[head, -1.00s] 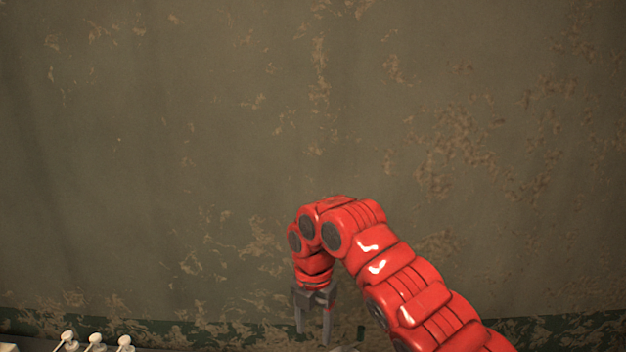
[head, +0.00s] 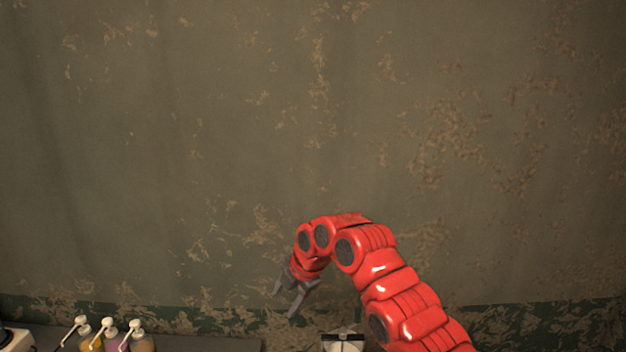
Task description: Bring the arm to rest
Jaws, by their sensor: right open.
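My right arm (head: 400,297) is red and comes in from the lower right, bending over at the top. My right gripper (head: 283,304) is grey and hangs at the arm's end, tilted down and to the left. Its two fingers are spread and nothing shows between them. It is in front of the wall, left of a small white and black object (head: 342,340) at the bottom edge. My left gripper is out of view.
Several pump bottles (head: 143,340) stand at the lower left on a dark counter (head: 215,343). A white appliance (head: 14,339) is partly cut off at the left corner. A stained wall (head: 200,150) fills the background. The space above the arm is clear.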

